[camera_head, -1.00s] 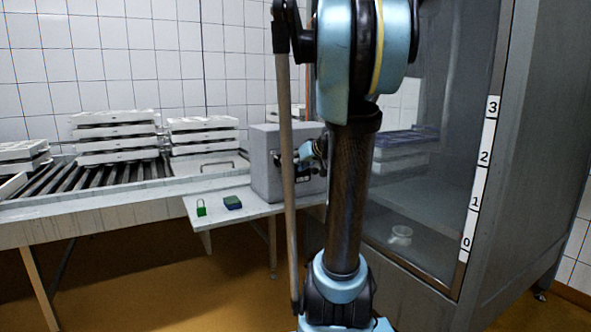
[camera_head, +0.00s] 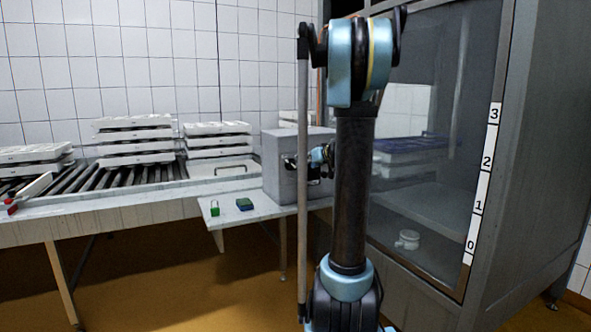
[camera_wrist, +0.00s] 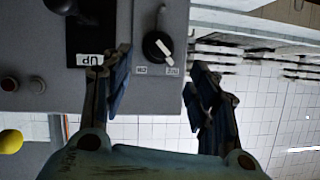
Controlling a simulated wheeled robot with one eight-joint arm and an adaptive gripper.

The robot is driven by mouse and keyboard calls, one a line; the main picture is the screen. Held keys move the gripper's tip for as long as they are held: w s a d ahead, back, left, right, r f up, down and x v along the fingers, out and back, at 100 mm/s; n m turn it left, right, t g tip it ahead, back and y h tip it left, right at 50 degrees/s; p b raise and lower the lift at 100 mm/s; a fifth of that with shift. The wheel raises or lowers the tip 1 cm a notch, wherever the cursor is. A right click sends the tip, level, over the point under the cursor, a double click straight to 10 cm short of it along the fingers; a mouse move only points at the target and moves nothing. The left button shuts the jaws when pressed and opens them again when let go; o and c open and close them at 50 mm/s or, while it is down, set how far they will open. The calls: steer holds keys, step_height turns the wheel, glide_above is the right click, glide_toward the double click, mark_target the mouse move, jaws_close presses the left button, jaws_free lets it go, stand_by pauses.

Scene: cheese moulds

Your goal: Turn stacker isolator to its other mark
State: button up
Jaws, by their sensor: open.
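The isolator appears to be the black round knob (camera_wrist: 158,47) with a white pointer bar, on the grey control box; the bar slants toward the lower right of the wrist view, on the side of the right one of two small labels below it. Their lettering is too small to read surely. My gripper (camera_wrist: 160,85) is open and empty, its two dark fingers either side of the knob's column in the picture and apart from the knob. In the head view my gripper (camera_head: 318,157) is at the front of the grey control box (camera_head: 285,185); the knob is hidden there.
A green padlock (camera_head: 214,208) and a blue-green block (camera_head: 244,204) lie on the side shelf. Stacked white moulds (camera_head: 135,140) stand on rollers. A glazed cabinet (camera_head: 535,150) is at right.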

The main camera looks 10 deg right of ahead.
mark_target(294, 166)
steer(key=x, duration=1)
steer(key=shift+f, duration=0.1)
steer(key=shift+c, duration=0.3)
steer(key=c, duration=1)
